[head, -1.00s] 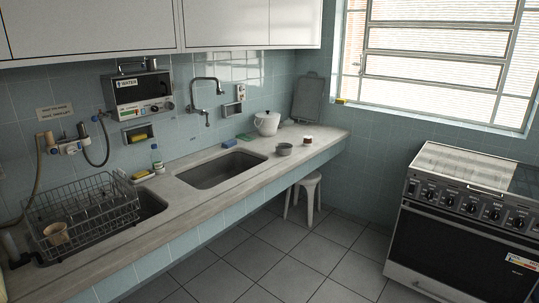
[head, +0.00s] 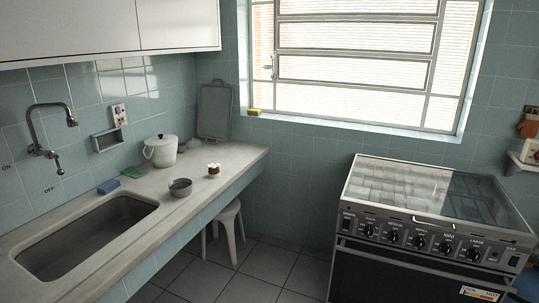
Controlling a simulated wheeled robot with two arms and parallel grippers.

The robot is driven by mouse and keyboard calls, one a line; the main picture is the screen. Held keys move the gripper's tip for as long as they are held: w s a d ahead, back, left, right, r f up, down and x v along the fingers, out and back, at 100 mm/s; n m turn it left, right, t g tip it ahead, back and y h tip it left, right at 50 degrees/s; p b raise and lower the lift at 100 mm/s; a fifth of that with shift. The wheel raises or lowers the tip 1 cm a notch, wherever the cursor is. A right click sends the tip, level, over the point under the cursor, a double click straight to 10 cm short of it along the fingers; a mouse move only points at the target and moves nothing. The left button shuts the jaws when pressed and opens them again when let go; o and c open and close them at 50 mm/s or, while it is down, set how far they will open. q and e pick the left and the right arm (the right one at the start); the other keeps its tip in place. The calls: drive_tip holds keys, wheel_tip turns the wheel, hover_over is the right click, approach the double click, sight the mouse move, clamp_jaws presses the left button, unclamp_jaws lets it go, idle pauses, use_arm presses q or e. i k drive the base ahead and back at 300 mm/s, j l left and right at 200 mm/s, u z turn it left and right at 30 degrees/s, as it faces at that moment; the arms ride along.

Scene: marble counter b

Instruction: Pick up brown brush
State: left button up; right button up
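A small brown object with a white top (head: 213,170) stands on the marble counter (head: 232,158) near its front edge, to the right of a grey bowl. It may be the brown brush, but it is too small to tell. No other brush-like thing is clear to me. Neither of my grippers is in view.
A grey bowl (head: 180,188), a white lidded pot (head: 161,150), a green sponge (head: 132,171) and a blue sponge (head: 108,186) are on the counter by the sink (head: 85,236). A stool (head: 228,225) stands underneath. A stove (head: 430,225) stands right; floor between is clear.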

sight(214, 171)
drive_tip(key=i+u, duration=0.15)
drive_tip(key=i, duration=0.45)
drive_tip(key=i+l+u, duration=0.1)
drive_tip(key=i, duration=0.5)
drive_tip(key=i+l+u, duration=0.15)
drive_tip(key=i, duration=0.5)
drive_tip(key=l, duration=0.1)
